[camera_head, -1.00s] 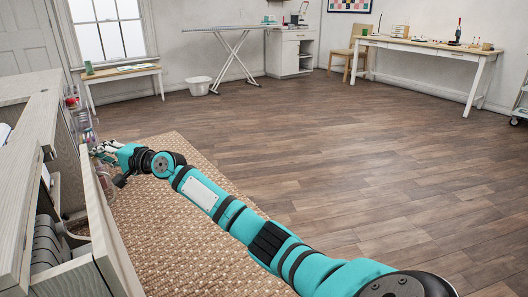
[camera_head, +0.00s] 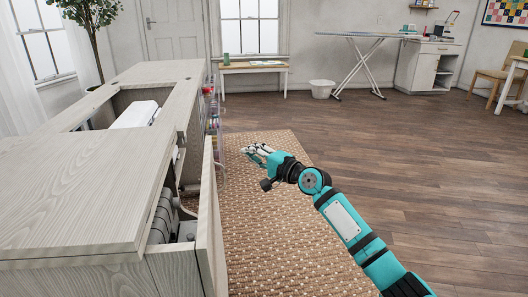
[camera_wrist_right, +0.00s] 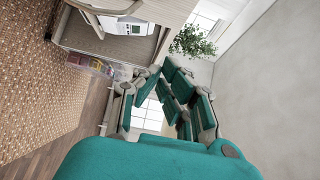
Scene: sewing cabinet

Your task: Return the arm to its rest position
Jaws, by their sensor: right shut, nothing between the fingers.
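My right arm (camera_head: 345,222) is teal and black and reaches in from the lower right in the head view. Its right gripper (camera_head: 254,152) is over the woven rug, to the right of the open cabinet door and apart from it. The gripper is shut and empty. In the right wrist view the gripper's teal-padded fingers (camera_wrist_right: 165,98) point toward the window side of the room, with nothing held. My left gripper is not in view.
The pale wood sewing cabinet (camera_head: 95,165) stands at left with its door (camera_head: 208,225) open. A clear rack of colourful items (camera_head: 212,112) is at its far end. A woven rug (camera_head: 275,245) lies beside it. The wooden floor (camera_head: 400,150) to the right is clear.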

